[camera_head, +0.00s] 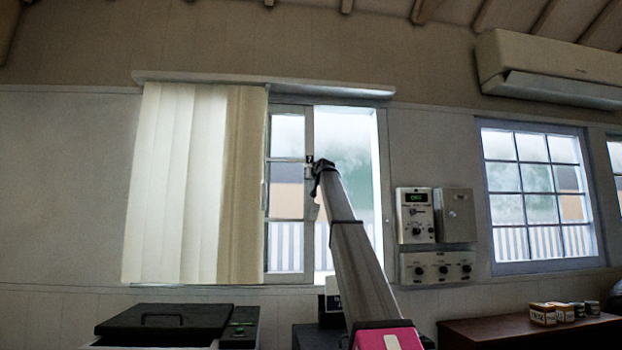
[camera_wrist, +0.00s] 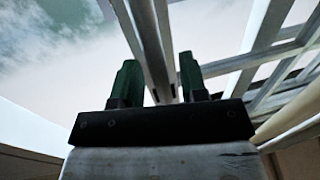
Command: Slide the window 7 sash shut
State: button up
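The window's pale sash (camera_head: 308,235) shows in the head view, with its upright edge bar near the middle of the frame and its left part behind the blind. To its right is a bright open gap (camera_head: 350,140) up to the window's right jamb (camera_head: 384,190). My gripper (camera_head: 318,166) is at the sash's edge bar, about mid-height. In the wrist view my gripper's two green fingers (camera_wrist: 160,80) stand apart, with a pale upright bar (camera_wrist: 148,40) running between them. The right finger is close to the bar; contact cannot be told.
A vertical blind (camera_head: 190,180) hangs over the window's left part. Control boxes (camera_head: 415,215) are on the wall right of the window. Below are a black-lidded machine (camera_head: 165,322) at left and a brown table (camera_head: 520,328) with small boxes at right.

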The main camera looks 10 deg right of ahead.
jog(key=shift+w, duration=0.2)
grip_shut()
jog(key=d, duration=3.3)
grip_release()
jog(key=shift+d, duration=0.15)
jog(key=shift+s, duration=0.1)
